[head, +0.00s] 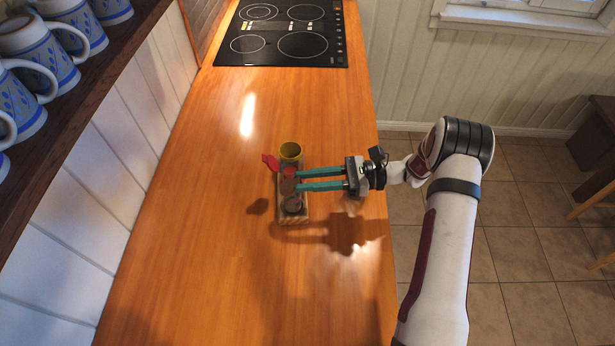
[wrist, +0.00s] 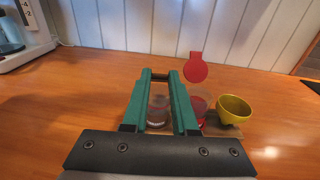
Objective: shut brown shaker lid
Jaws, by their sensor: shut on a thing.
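The brown shaker (head: 294,204) stands at the near end of a small wooden tray (head: 293,220); it also shows, see-through and dark, between the fingers in the wrist view (wrist: 157,112). Its brown lid (head: 288,187) appears raised above the shaker, at the fingertips. In the wrist view the lid (wrist: 162,77) is a thin dark strip between the tips, seen edge-on. My gripper (head: 296,181) has long green fingers, shut on the lid, reaching in from the right. Its tips also show in the wrist view (wrist: 161,73). The lid's hinge is hidden.
A red shaker (wrist: 199,108) with its red lid (wrist: 195,68) standing open is beside the brown one. A yellow cup (head: 290,150) is at the tray's far end. A black cooktop (head: 280,35) lies beyond; blue-white mugs (head: 50,55) sit on the left shelf. The wooden counter is otherwise clear.

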